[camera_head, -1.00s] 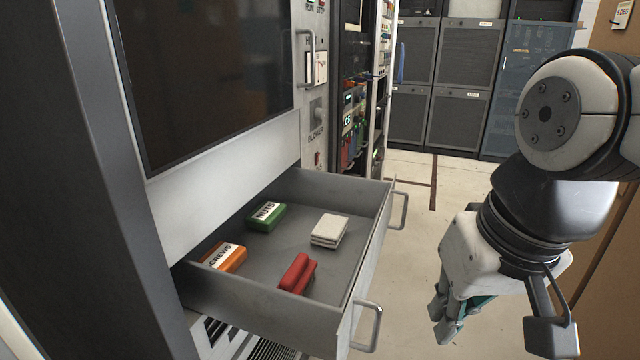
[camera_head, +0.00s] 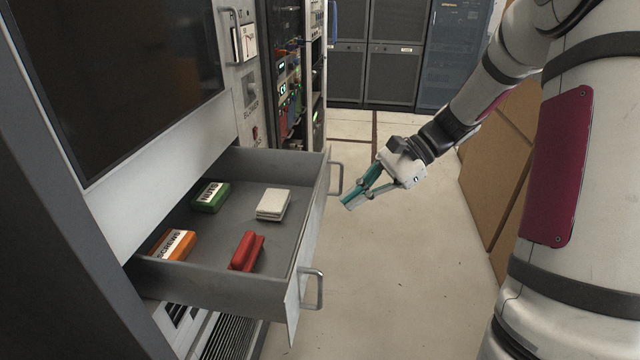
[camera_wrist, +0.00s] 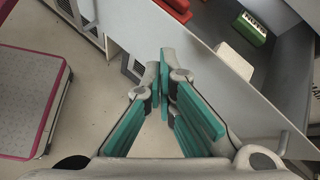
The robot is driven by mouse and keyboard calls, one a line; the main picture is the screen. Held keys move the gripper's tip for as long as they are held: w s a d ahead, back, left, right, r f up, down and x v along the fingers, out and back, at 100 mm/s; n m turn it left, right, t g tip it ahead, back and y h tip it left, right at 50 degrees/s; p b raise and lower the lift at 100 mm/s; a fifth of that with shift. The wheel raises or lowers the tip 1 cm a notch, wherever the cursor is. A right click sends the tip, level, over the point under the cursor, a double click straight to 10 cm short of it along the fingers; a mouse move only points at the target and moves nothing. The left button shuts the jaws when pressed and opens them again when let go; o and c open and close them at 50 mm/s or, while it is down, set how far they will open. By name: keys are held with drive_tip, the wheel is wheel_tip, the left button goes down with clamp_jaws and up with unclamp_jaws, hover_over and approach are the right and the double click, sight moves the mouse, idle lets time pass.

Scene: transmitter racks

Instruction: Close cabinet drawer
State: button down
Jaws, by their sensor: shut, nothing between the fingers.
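The grey cabinet drawer (camera_head: 228,286) is pulled out from the cabinet in the head view. Its front panel (camera_head: 309,243) carries two metal handles, a near one (camera_head: 313,288) and a far one (camera_head: 336,178). Inside lie a green NUTS box (camera_head: 210,197), an orange SCREWS box (camera_head: 173,244), a white block (camera_head: 273,204) and a red object (camera_head: 246,251). My gripper (camera_head: 349,203) is shut and empty, in front of the drawer front near the far handle. In the wrist view the teal fingers (camera_wrist: 168,62) point toward the drawer front (camera_wrist: 200,55); contact cannot be told.
The cabinet's dark panel (camera_head: 120,75) rises above the drawer. Equipment racks (camera_head: 375,60) stand at the back. Brown boards (camera_head: 500,170) lean at the right. The pale floor (camera_head: 400,270) in front of the drawer is clear.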

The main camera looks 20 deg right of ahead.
drive_tip(key=w+d+f+m+t+y, duration=0.3)
drive_tip(key=w+d+f+m, duration=0.15)
drive_tip(key=d, duration=0.25)
drive_tip(key=m+t+y, duration=0.2)
drive_tip(key=m+t, duration=0.3)
approach(324, 192)
drive_tip(key=shift+n, duration=0.25)
drive_tip(key=b+x, duration=0.1)
drive_tip(key=x, duration=0.5)
drive_tip(key=shift+w+a+r+b, duration=0.15)
drive_tip(key=shift+w+a+b, duration=0.05)
drive_tip(key=shift+a+b, duration=0.15)
drive_tip(key=shift+a, duration=0.1)
drive_tip(key=x, duration=1.8)
drive_tip(key=f+x, duration=0.1)
drive_tip(key=x, duration=0.7)
drive_tip(key=shift+w+a+f, duration=0.1)
drive_tip(key=shift+w+a, duration=0.15)
drive_tip(key=shift+a, duration=0.05)
drive_tip(key=shift+w+a, duration=0.15)
drive_tip(key=shift+a, duration=0.1)
